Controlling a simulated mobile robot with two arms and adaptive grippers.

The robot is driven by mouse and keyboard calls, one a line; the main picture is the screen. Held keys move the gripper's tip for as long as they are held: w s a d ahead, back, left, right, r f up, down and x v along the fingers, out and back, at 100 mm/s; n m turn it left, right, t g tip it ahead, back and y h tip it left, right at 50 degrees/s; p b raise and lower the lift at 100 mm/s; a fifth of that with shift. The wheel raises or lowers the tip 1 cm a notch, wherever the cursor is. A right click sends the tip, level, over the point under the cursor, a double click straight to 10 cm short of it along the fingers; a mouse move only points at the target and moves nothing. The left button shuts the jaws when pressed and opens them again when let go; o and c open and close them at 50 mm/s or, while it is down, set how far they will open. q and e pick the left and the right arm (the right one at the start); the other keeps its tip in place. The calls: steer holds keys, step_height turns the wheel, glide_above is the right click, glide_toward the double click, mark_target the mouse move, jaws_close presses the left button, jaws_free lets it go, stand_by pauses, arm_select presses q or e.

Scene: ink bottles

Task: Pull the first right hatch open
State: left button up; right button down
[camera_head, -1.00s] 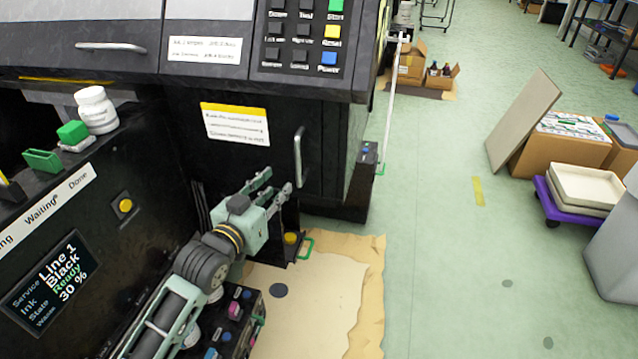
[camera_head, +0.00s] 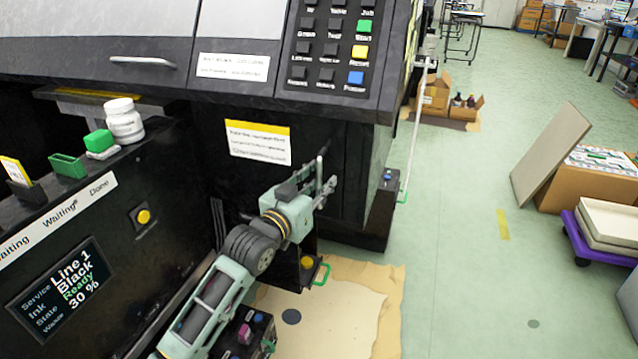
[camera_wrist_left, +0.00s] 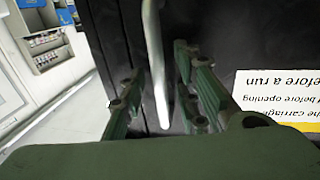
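The black hatch (camera_head: 306,138) with a yellow-topped white label is closed on the front of the dark machine. Its vertical metal handle (camera_head: 321,166) sits near the right edge of the hatch, partly hidden by my gripper. My left gripper (camera_head: 324,188) is at the lower part of this handle. In the left wrist view, the handle (camera_wrist_left: 155,65) runs down between the two spread green fingers of the left gripper (camera_wrist_left: 163,95), with gaps on both sides. The hatch label (camera_wrist_left: 278,98) shows upside down at the right there. My right gripper is out of view.
The keypad panel (camera_head: 333,45) overhangs above the hatch. The machine front at left carries a screen (camera_head: 62,285), a white bottle (camera_head: 123,120) and a green block (camera_head: 99,141). A cardboard sheet (camera_head: 340,310) lies on the floor below.

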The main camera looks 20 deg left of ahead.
arm_select(q)
jaws_close()
stand_by(0.6)
